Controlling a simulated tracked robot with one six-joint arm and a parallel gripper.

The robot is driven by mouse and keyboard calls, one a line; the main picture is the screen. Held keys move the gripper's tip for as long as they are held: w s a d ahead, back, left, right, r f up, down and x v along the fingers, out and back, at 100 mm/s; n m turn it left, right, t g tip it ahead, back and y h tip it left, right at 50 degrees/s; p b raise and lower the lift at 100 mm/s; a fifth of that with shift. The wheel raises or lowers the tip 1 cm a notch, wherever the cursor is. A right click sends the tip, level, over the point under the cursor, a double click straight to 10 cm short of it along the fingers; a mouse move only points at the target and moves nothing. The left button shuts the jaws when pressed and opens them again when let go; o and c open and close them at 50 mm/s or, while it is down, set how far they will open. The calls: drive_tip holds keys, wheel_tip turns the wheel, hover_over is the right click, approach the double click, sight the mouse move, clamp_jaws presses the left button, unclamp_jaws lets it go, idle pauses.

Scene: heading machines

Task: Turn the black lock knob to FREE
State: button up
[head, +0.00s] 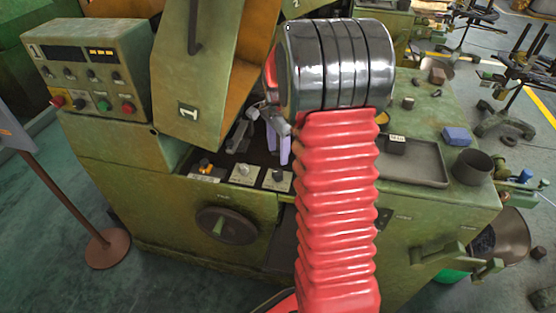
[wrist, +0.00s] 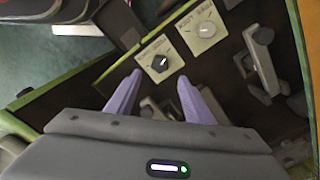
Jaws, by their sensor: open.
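The black knob (wrist: 160,63) sits on a pale square label plate in the wrist view, just beyond and between my fingertips. In the head view the black knob (head: 277,176) is the rightmost of three knobs on the machine's front ledge. My gripper also shows in the head view (head: 278,152), behind and above the black knob. I cannot tell whether a finger touches it.
A grey-white knob (wrist: 206,29) on its own plate is beside the black one. An orange-and-black knob (head: 205,166) is further left. Grey clamp levers (wrist: 261,64) stand in the recess. A handwheel (head: 228,225) is below, and a tray (head: 415,165) is right of my arm.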

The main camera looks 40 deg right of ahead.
wheel_tip(320, 180, up, 5)
idle(0.3)
idle(0.5)
drive_tip(key=s+a+r+n+t, duration=0.2)
drive_tip(key=s+a+r+n, duration=0.3)
drive_tip(key=s+a+n, duration=0.4)
drive_tip(key=s+a+r+n+t, duration=0.3)
drive_tip(key=s+a+r+n, duration=0.2)
drive_tip(key=s+a+n, duration=0.4)
drive_tip(key=s+a, duration=0.3)
drive_tip(key=a, duration=0.3)
drive_tip(key=shift+a+r+n+t, duration=0.25)
drive_tip(key=shift+a+n+t, duration=0.05)
drive_tip(key=shift+n, duration=0.1)
